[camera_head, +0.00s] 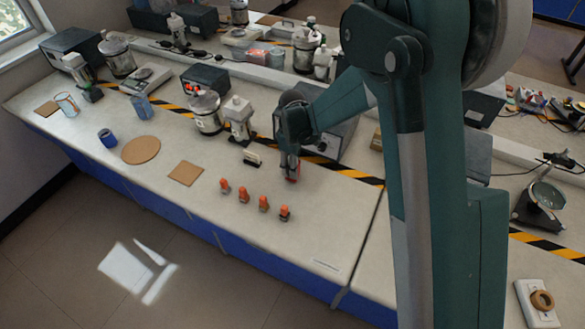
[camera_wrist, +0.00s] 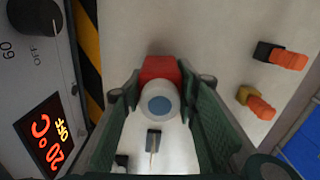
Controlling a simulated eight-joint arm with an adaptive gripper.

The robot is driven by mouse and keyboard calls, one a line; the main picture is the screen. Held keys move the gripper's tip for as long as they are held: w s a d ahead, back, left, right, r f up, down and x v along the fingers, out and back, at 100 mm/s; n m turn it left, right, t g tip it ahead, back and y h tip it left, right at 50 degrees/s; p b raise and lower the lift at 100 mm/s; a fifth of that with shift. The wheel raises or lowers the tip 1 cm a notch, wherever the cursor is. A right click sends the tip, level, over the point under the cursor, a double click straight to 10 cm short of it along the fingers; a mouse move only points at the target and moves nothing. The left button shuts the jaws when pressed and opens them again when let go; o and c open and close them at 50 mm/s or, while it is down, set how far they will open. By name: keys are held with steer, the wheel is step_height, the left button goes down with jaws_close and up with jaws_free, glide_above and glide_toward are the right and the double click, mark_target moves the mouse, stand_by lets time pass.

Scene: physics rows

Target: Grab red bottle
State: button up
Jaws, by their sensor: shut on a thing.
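The red bottle (camera_wrist: 160,69) sits between my gripper's two fingers in the wrist view. A white round top with a blue disc faces the camera. My gripper (camera_wrist: 160,92) is shut on it, one finger on each side. In the head view my gripper (camera_head: 290,172) points down at the bench, and only a small red part of the bottle (camera_head: 293,181) shows beneath it. The rest is hidden by the gripper. I cannot tell whether the bottle touches the bench.
Several small orange-topped pieces (camera_head: 263,204) stand in a row in front of my gripper. A hotplate with red digits (camera_wrist: 45,135) is close by at left in the wrist view. A white bottle (camera_head: 238,120) stands left of my gripper. The bench front is mostly clear.

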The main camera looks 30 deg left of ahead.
steer(key=shift+r, duration=4.75)
